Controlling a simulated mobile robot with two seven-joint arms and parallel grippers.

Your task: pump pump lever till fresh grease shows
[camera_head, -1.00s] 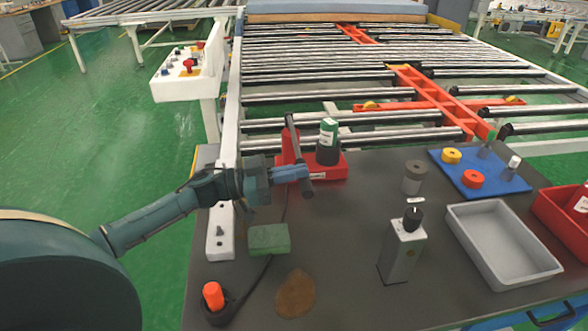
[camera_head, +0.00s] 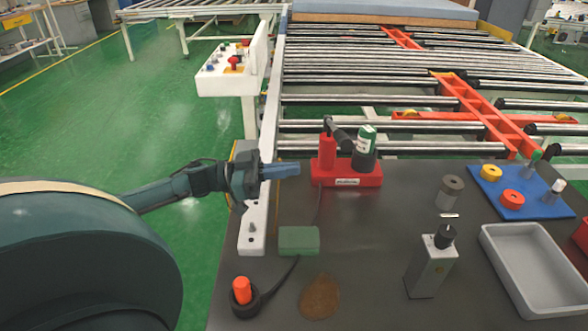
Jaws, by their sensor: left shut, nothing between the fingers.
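The red grease pump (camera_head: 345,178) stands at the back left of the dark table, with a red post at its left and a dark cylinder topped by a green and white part (camera_head: 366,140) at its right. Its dark lever (camera_head: 341,134) lies near the top of the post, slanting toward the cylinder. My left gripper (camera_head: 290,170) is shut and empty, just left of the pump's base and apart from the lever. I cannot make out any fresh grease. My right gripper is not in view.
A green block (camera_head: 298,240), an orange-topped button (camera_head: 242,290) and a brown patch (camera_head: 320,297) lie at the front left. A grey box with a black knob (camera_head: 431,268), a blue mat (camera_head: 535,206) and a grey tray (camera_head: 487,240) are to the right. Rollers (camera_head: 350,125) lie behind.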

